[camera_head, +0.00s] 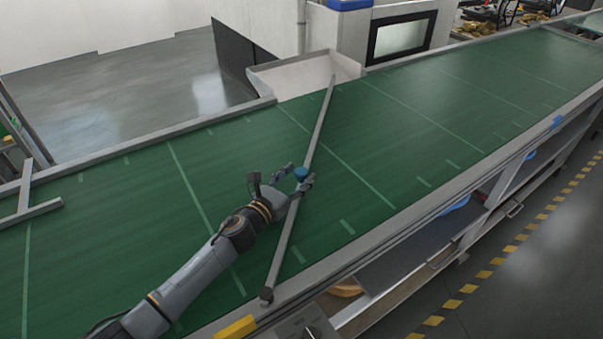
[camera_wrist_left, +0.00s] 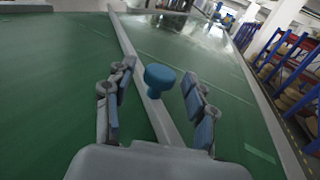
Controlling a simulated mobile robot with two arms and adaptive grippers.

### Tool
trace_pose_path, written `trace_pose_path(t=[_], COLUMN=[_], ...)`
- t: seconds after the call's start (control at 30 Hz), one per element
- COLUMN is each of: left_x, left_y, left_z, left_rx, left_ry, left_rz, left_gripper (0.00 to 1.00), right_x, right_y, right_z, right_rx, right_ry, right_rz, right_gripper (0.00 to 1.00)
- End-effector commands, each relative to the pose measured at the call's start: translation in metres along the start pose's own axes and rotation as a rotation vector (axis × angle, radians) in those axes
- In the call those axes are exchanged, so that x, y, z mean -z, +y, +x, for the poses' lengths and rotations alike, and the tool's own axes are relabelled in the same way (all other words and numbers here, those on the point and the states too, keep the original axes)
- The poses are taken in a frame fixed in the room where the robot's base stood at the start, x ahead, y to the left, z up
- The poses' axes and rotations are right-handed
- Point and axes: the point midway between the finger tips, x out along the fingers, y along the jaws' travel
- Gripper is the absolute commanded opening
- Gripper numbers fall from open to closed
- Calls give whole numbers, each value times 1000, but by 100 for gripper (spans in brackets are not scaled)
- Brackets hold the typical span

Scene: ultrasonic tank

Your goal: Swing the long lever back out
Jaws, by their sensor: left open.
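The long lever (camera_head: 313,143) is a grey bar lying across the green conveyor belt (camera_head: 390,130). One end is at the near rail and the other reaches the far side by a white chute. A blue knob (camera_head: 301,173) stands on the lever partway along. My left gripper (camera_head: 298,181) is open around the knob, with a finger on either side. In the left wrist view the knob (camera_wrist_left: 160,78) shows between the open fingers (camera_wrist_left: 158,100), with visible gaps on both sides, and the lever (camera_wrist_left: 148,75) runs beneath it. My right gripper is out of view.
The white chute (camera_head: 290,78) opens at the far edge of the belt. A second grey bar (camera_head: 28,210) lies at the left end. The near rail (camera_head: 400,213) has a yellow block (camera_head: 237,328) at its lower left. Belt on both sides of the lever is clear.

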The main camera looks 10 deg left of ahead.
Motion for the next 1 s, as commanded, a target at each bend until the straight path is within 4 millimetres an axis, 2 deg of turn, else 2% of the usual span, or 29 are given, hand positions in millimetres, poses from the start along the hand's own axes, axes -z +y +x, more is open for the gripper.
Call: trace_pose_path(t=[0.2,0.5,0.57,0.7,0.8,1.0], left_x=[0,0,0,0,0,1], left_y=[0,0,0,0,0,0], left_z=[19,20,20,20,20,20], left_rx=[0,0,0,0,0,2], left_ry=[0,0,0,1,1,1], left_rz=[1,0,0,1,1,1], left_gripper=[56,56,46,17,0,0], right_x=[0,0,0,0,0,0], right_y=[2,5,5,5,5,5], right_z=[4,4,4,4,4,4], right_rx=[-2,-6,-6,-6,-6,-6], right_ry=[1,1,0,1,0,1], right_rz=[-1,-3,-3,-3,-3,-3], right_gripper=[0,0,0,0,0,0])
